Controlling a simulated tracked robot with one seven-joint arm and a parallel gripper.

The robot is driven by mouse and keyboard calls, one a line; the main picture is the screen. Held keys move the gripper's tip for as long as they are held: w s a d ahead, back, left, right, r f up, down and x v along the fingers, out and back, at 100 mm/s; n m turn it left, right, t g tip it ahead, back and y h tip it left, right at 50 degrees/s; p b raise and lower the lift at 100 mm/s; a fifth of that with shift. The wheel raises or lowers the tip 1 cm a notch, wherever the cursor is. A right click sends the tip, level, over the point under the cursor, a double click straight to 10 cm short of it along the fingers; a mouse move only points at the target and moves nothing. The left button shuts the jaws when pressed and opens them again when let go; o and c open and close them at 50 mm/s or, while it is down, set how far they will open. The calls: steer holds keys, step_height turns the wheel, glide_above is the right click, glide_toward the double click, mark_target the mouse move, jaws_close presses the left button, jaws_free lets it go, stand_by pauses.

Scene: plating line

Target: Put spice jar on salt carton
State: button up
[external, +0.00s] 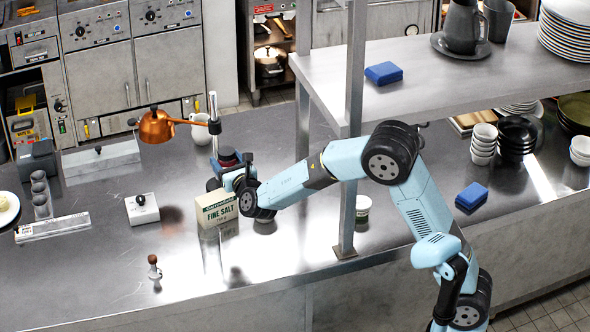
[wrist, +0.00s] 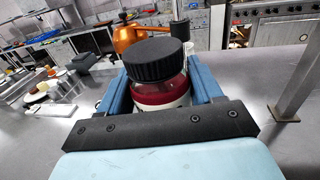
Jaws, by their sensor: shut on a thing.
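The spice jar (wrist: 158,75) has a black lid and dark red contents with a pale label. It sits upright between the blue fingers of my gripper (wrist: 160,95), which is shut on it. In the external view the jar (external: 228,157) shows only in part above my gripper (external: 230,172). The salt carton (external: 216,209), cream and green with "FINE SALT" on it, stands on the steel counter just below my gripper. I cannot tell whether the jar touches the carton. The carton is not visible in the wrist view.
A copper lamp (external: 156,127) on a stand is close behind my gripper. A steel post (external: 349,190) rises right of the carton and carries a shelf (external: 440,85). A small pepper mill (external: 154,267) stands at the front left. The counter between is mostly clear.

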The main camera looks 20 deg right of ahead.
steer(key=w+a+f, duration=0.1)
steer(key=f, duration=0.1)
steer(key=w+a+f, duration=0.1)
steer(key=w+f, duration=0.1)
steer(key=w+a+f, duration=0.1)
steer(key=w+f, duration=0.1)
steer(key=shift+f, duration=0.1)
step_height(320, 180, down, 3)
steer(key=shift+a+f, duration=0.1)
steer(key=shift+f, duration=0.05)
steer(key=o, duration=1.2)
steer(key=s, duration=0.4)
steer(key=s+d, duration=0.1)
steer(key=s, duration=0.3)
steer(key=s+d, duration=0.1)
steer(key=s, duration=0.2)
steer(key=shift+s, duration=0.4)
